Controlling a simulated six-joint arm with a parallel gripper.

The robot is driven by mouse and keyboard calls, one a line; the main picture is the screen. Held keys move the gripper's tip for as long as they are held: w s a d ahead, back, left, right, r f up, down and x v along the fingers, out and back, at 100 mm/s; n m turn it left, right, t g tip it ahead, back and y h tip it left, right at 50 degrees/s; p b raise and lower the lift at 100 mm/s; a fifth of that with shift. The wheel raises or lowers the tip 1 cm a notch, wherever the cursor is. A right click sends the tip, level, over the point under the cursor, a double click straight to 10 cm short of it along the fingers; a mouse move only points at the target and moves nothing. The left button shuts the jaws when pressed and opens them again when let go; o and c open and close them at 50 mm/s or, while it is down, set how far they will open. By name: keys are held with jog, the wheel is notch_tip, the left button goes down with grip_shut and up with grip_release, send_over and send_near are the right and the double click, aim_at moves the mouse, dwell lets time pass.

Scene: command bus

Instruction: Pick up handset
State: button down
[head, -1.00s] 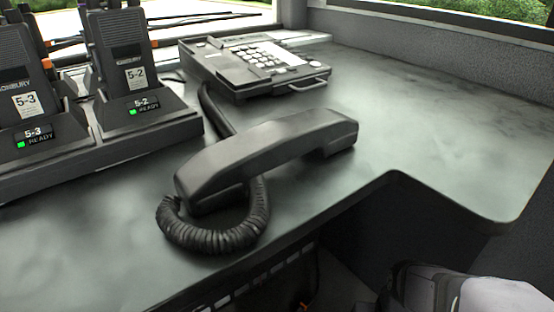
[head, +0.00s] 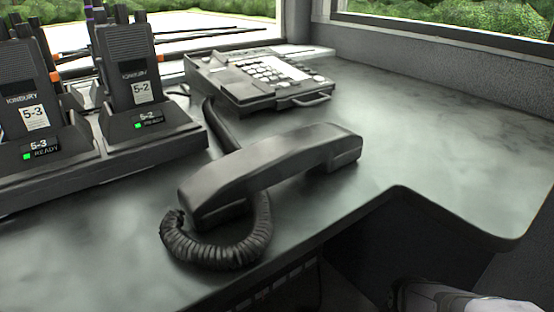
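The black handset (head: 270,172) lies on the grey desk (head: 435,145) near its front edge, slanting from lower left to upper right. Its coiled cord (head: 220,252) loops below its left end and runs up behind it toward the desk phone (head: 260,80). The phone base has white keys and stands behind the handset.
Two radios in charging docks, labelled 5-3 (head: 35,115) and 5-2 (head: 140,92), stand at the left with green lights. The desk right of the handset is clear. The desk edge has an inward corner at the front right.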

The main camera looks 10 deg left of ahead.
dwell(0.3)
jog(key=c, duration=1.2)
grip_release()
jog(key=shift+o, duration=0.2)
